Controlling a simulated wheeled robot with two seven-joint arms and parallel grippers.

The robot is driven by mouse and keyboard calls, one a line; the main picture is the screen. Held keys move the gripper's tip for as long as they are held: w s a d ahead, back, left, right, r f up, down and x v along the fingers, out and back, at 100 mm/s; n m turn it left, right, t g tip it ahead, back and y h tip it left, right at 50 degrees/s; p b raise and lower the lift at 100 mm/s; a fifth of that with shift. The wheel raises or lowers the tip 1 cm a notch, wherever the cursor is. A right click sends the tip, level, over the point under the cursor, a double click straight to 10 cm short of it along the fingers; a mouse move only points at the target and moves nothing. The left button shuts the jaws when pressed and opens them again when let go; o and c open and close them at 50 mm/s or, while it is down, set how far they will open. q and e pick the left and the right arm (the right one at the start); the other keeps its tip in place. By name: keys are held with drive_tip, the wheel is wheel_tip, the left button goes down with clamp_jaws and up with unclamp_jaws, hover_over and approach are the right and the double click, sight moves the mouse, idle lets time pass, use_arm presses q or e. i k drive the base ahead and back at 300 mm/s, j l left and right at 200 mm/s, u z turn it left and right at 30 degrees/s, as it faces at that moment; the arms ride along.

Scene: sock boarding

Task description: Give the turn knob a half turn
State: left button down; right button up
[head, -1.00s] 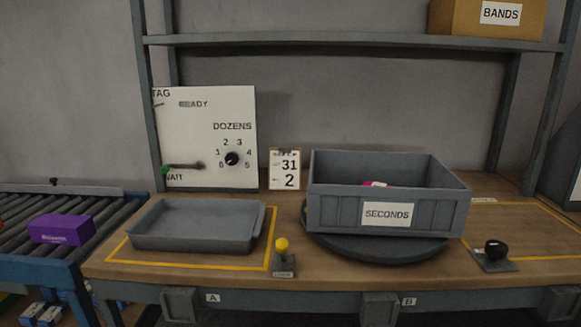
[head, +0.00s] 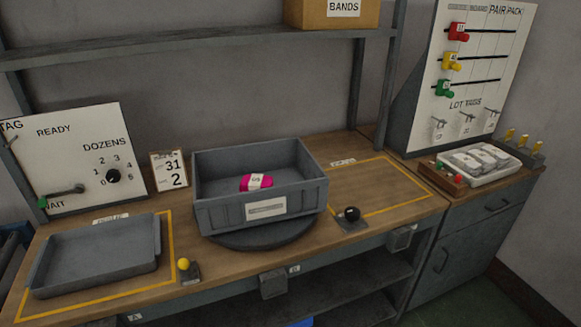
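A black round knob (head: 352,213) stands on a small grey base at the bench's front edge, right of the round turntable (head: 262,237). A grey bin (head: 215,214) sits on the turntable with a pink banded bundle (head: 257,182) inside. A yellow ball knob (head: 183,264) stands on another small base, left of the turntable. A black dial knob (head: 113,175) is on the white DOZENS panel (head: 75,140). No label shows which of these is the turn knob. Neither of my grippers is in view.
A shallow grey tray (head: 100,262) lies inside a yellow outline at left. The yellow-outlined area (head: 385,185) right of the bin is clear. A shelf (head: 200,38) with a BANDS box (head: 310,12) spans above. A pegboard (head: 470,75) and cabinet (head: 475,230) stand at right.

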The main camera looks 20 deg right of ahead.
sight(351, 213)
drive_tip(key=k+l+z, duration=0.1)
drive_tip(key=z, duration=0.9)
drive_tip(key=i+l, duration=0.05)
